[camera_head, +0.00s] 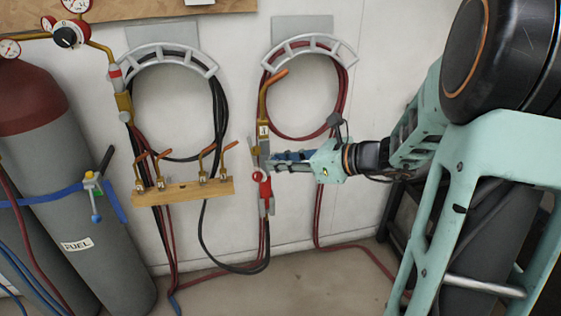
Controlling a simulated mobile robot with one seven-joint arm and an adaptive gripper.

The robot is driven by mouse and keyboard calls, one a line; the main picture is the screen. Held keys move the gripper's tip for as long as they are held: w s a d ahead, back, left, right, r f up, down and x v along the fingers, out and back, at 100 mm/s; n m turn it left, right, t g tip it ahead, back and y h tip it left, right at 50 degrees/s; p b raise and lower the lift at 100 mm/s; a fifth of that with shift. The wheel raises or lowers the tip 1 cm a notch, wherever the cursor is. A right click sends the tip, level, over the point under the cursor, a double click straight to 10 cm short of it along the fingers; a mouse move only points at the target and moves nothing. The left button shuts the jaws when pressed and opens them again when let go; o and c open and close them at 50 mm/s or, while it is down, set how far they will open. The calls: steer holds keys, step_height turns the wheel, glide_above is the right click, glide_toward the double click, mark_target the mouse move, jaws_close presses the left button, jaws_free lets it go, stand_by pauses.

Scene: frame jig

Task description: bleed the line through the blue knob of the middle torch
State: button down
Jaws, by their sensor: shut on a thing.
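A brass torch (264,105) with a bent copper tip hangs upright on the wall near the middle of the picture, below a grey hose hanger. It bears a small white tag (264,130). A red knob (258,177) and a red fitting sit on its lower part. My gripper (275,162) comes in from the right at the torch's valve body, just above the red knob. Its fingers are shut at the torch's right side, on the blue knob as it seems. The fingers hide most of that knob, so its turn cannot be read.
A wooden rack (188,193) of several copper tips is on the wall left of the torch. Hoses hang in loops on two hangers (165,55). Grey cylinders (90,235) with a blue strap stand at the left. A red hose (350,249) runs along the floor.

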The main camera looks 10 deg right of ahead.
steer(key=shift+s+n+t+h+b, duration=0.1)
steer(key=shift+n+t+h+b, duration=0.65)
steer(key=shift+b, duration=1.25)
steer(key=shift+n+g+y, duration=0.25)
steer(key=c, duration=1.8)
jaws_free()
steer(key=shift+o, duration=0.2)
steer(key=v, duration=1.2)
